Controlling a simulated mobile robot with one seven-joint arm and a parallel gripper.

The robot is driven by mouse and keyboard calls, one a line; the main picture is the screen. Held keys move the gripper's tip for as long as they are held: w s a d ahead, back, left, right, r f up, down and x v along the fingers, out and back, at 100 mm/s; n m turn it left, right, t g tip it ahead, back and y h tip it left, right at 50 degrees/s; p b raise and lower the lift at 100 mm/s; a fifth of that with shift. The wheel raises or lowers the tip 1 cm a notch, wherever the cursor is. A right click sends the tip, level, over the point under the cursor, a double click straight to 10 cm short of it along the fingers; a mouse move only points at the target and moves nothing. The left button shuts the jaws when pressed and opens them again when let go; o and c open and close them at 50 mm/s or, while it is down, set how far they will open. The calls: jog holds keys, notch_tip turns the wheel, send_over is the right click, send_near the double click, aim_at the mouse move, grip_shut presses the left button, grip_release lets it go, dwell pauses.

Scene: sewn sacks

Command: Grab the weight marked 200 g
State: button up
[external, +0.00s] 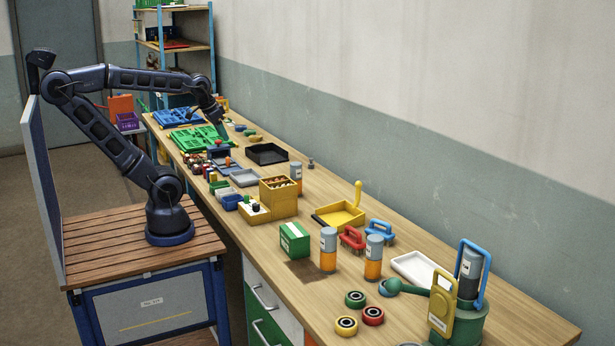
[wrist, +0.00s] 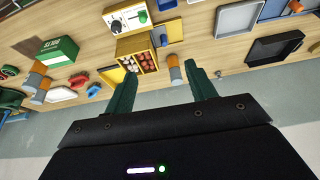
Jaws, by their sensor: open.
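A small grey metal piece (external: 311,163), which looks like a weight, stands on the bench near the wall, right of the black tray. It also seems to show as a tiny shape in the wrist view (wrist: 219,74), just right of my right finger. Any marking on it is too small to read, so I cannot tell whether it is 200 g. My gripper (external: 222,131) is above the far part of the bench, well apart from this piece. In the wrist view my gripper (wrist: 161,78) is open, with nothing between its green fingers.
A black tray (external: 267,154), an orange-and-grey bottle (external: 296,178) and a yellow box of brown items (external: 279,196) stand near the piece. Bare bench runs along the wall.

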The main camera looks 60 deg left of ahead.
jog(key=w+a+r+m+g, duration=0.1)
jog(key=w+a+r+m, duration=0.1)
jog(key=w, duration=0.6)
jog(key=w+a+r+m, duration=0.1)
jog(key=w+r+m, duration=0.15)
jog(key=w, duration=0.45)
jog(key=m+g, duration=0.4)
jog(key=m, duration=0.7)
send_over(311, 160)
notch_tip(311, 160, down, 24)
jog(key=shift+w+a+f, duration=0.2)
jog(key=shift+w+f, duration=0.15)
jog(key=shift+f, duration=0.15)
notch_tip(311, 160, down, 5)
jog(key=shift+r, duration=0.1)
jog(key=shift+a+f, duration=0.2)
jog(key=shift+f, duration=1.15)
jog(key=shift+a+f, duration=0.15)
jog(key=shift+f, duration=1.2)
jog(key=c, duration=1.2)
